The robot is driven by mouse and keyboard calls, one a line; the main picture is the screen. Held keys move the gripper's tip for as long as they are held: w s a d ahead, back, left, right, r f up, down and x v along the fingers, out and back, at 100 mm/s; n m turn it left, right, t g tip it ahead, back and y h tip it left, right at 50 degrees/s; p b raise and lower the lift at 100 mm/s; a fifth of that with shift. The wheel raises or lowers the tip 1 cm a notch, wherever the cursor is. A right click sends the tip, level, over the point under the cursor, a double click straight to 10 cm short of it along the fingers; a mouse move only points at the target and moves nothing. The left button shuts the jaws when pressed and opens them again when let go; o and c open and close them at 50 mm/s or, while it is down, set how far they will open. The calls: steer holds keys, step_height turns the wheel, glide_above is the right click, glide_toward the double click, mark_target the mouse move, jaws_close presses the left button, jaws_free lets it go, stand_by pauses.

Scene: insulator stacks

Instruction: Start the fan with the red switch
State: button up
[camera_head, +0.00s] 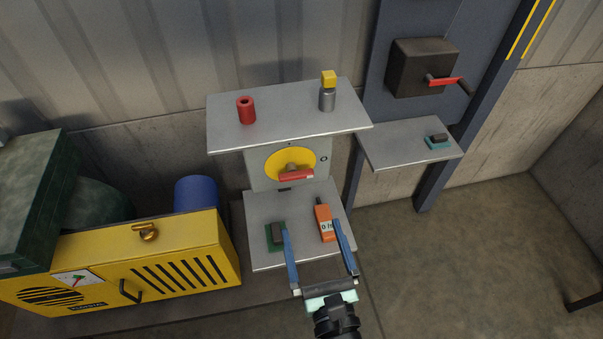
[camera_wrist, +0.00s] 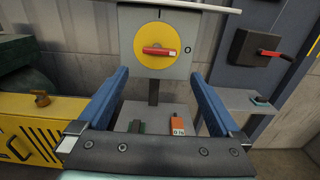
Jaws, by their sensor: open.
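A red switch handle (camera_head: 296,176) sits on a round yellow plate (camera_head: 277,163) on a grey box beneath a metal shelf. In the wrist view the red handle (camera_wrist: 159,51) lies roughly horizontal, pointing toward the "O" mark at right; an "I" mark is at the top. A second red-handled lever (camera_head: 446,81) is on a dark box (camera_head: 410,68) on the blue-grey panel at right. My gripper (camera_head: 314,228) is open and empty, its blue fingers in front of and below the yellow plate. No fan is identifiable in these frames.
The upper shelf (camera_head: 222,132) holds a red cylinder (camera_head: 246,110) and a grey bottle with a yellow cap (camera_head: 327,97). The lower shelf (camera_head: 268,258) holds a green-based block (camera_head: 276,237) and an orange meter (camera_head: 324,222). A yellow machine (camera_head: 190,262) stands left. A side shelf (camera_head: 388,157) is right.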

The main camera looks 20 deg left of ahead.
mark_target(297, 178)
steer(key=p+x, duration=0.1)
steer(key=x, duration=1.1)
steer(key=shift+p, duration=0.3)
steer(key=c, duration=1.1)
